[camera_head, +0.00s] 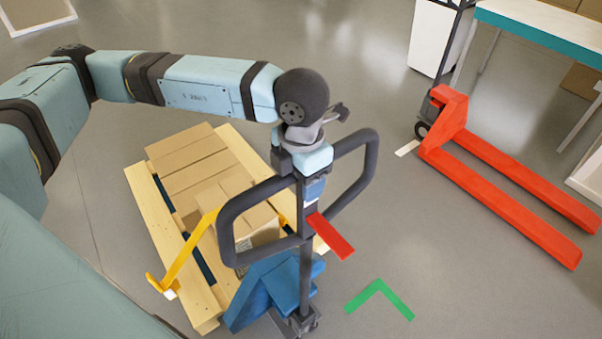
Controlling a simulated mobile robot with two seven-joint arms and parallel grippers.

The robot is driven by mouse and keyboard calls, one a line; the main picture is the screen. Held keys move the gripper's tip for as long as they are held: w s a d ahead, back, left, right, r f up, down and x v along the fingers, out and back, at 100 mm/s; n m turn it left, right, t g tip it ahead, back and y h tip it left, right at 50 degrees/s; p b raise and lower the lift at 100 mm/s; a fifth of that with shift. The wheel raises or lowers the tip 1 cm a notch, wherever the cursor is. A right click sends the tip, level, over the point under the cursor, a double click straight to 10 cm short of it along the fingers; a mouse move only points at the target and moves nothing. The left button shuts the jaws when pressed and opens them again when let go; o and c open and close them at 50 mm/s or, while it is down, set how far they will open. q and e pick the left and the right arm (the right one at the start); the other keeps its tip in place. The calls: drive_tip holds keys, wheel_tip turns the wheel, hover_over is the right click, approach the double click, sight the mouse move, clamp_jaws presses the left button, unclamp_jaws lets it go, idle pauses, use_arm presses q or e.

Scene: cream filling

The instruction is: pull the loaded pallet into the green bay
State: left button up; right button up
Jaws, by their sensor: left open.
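The wooden pallet (165,215) lies on the floor left of centre, loaded with cardboard boxes (190,155). A blue pallet jack (270,290) stands at its near end, its forks partly hidden under the pallet. The jack's dark two-loop handle (232,222) rises in front of the load. My left gripper (312,163) is open, pointing down at the top middle of the handle; I cannot tell whether it touches. A green corner mark (380,294) is on the floor right of the jack; the rest of the bay is not in view. My right gripper is not in view.
A red pallet jack (500,180) stands at the right, near a white table with a teal edge (540,38). A red lever (331,237) and a yellow bar (187,255) stick out near the handle. The floor between the two jacks is clear.

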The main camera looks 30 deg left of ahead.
use_arm(q)
drive_tip(key=shift+c, duration=0.4)
clamp_jaws()
drive_tip(key=shift+r, duration=0.1)
idle(0.8)
idle(0.4)
